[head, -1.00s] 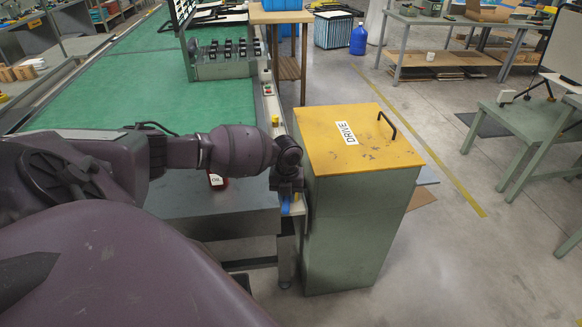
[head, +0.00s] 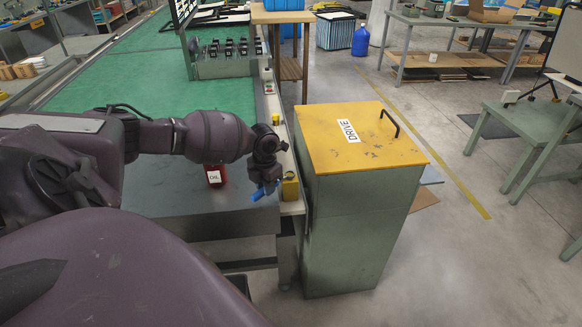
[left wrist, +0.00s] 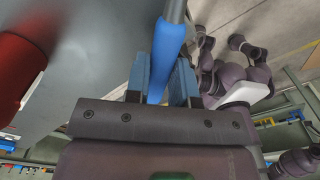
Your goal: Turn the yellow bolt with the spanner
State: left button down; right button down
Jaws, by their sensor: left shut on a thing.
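My left gripper (head: 264,180) hangs over the right end of the grey bench by the conveyor's edge. In the left wrist view, its two blue fingers (left wrist: 161,82) are shut on the blue handle of the spanner (left wrist: 167,48); a grey metal shaft runs on from it out of the top. In the head view, a short blue piece of the spanner (head: 261,193) shows under the gripper; its head cannot be made out. A yellow piece, seemingly the yellow bolt (head: 290,188), stands on the pale side rail, just right of the gripper and apart from it. My right gripper is out of view.
A red oil can (head: 215,175) stands on the bench left of the gripper. A tall green cabinet with a yellow top (head: 368,150) marked DRIVE stands close on the right. The green conveyor (head: 140,85) stretches behind. Open floor lies right of the cabinet.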

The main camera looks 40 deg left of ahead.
pick_arm(q)
jog(key=shift+w+r+p, duration=0.25)
jog(key=shift+r+p, duration=0.05)
jog(key=shift+r, duration=0.6)
jog(key=shift+s+r+p, duration=0.1)
jog(key=shift+r+p, duration=0.2)
jog(key=shift+r, duration=0.15)
jog(key=shift+r+p, duration=0.75)
jog(key=shift+r, duration=0.25)
jog(key=shift+d, duration=0.15)
